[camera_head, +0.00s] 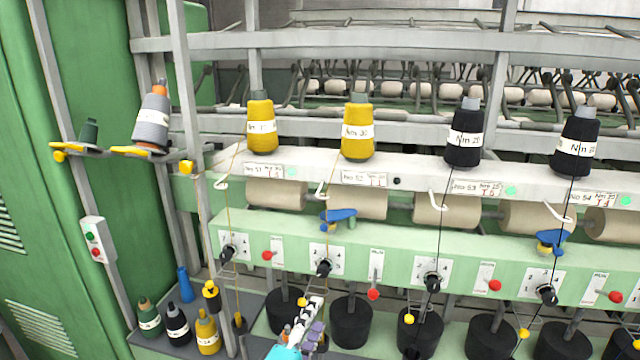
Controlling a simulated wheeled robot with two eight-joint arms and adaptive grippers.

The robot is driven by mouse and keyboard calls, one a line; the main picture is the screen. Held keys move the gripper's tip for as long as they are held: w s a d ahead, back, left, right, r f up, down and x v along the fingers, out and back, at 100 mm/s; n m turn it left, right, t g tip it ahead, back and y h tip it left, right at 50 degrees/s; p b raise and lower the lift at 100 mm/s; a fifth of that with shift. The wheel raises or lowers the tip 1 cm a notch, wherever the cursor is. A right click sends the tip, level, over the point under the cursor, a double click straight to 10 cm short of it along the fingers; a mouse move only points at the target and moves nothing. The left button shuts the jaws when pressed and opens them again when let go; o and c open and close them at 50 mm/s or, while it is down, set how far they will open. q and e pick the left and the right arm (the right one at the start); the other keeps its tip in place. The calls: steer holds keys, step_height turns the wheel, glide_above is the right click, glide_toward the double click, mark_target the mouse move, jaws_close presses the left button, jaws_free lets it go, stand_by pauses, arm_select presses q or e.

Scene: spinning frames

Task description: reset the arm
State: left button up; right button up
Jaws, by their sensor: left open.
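My left gripper (315,318) shows at the bottom of the head view, a little left of the middle, with a cyan part of my arm below it. Its fingers are apart and I see nothing between them. It is in front of the dark cylindrical pots at the foot of the spinning frame (400,228). My right gripper and arm are out of view.
Yellow bobbins (261,126) (358,130) and black bobbins (464,137) (577,143) stand on the upper rail. A grey bobbin (152,122) sits on a side holder. Small bobbins (178,325) stand on a lower-left shelf. A green cabinet (75,200) is at left.

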arm_select(q)
steer(key=s+a+f+m+g+y+b, duration=0.2)
steer(key=s+a+f+m+g+y, duration=0.4)
steer(key=s+a+f+m, duration=0.8)
step_height(320, 180, down, 2)
steer(key=a+g, duration=0.2)
steer(key=g, duration=0.1)
steer(key=shift+a+f+y, duration=0.15)
steer(key=shift+a+y, duration=0.1)
steer(key=shift+y, duration=0.05)
